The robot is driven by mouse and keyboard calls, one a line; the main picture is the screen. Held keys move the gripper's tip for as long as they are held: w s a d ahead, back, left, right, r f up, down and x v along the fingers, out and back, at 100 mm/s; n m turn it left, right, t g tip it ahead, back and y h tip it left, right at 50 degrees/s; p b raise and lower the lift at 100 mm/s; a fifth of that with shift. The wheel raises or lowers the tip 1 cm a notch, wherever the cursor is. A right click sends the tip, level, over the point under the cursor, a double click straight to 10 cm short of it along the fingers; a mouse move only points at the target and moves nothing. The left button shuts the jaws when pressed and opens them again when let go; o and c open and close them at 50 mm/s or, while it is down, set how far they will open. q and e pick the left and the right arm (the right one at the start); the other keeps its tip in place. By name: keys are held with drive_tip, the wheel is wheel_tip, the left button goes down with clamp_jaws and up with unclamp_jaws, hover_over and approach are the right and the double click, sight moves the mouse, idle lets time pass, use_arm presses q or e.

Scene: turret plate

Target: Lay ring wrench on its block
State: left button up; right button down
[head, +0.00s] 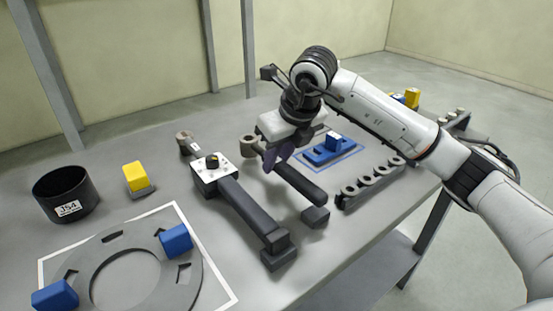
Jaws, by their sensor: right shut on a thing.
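The ring wrench (302,184) is a dark bar with a grey ring-like end (250,144) at its upper left. The wrench slants down to the right. Its lower right end is just above or at a small dark block (316,217); I cannot tell whether they touch. My left gripper is not in view.
Left of the wrench lies a long dark tool (248,208) with a white knobbed box (212,174). A rack of rings (372,184) and a blue part (328,150) are right. A black bin (67,196), yellow block (135,177) and grey ring plate (100,262) are left.

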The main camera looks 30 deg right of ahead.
drive_tip(key=shift+f, duration=0.2)
drive_tip(key=shift+f+b, duration=0.4)
drive_tip(key=shift+b, duration=0.15)
drive_tip(key=shift+f, duration=0.15)
idle(0.3)
drive_tip(key=shift+f+b, duration=0.35)
drive_tip(key=shift+b, duration=0.05)
drive_tip(key=shift+f, duration=0.15)
idle(0.7)
drive_tip(key=c, duration=1.5)
unclamp_jaws()
drive_tip(key=shift+o, duration=0.2)
drive_tip(key=shift+f, duration=0.1)
drive_tip(key=shift+r+p, duration=2.25)
drive_tip(key=shift+r, duration=1.3)
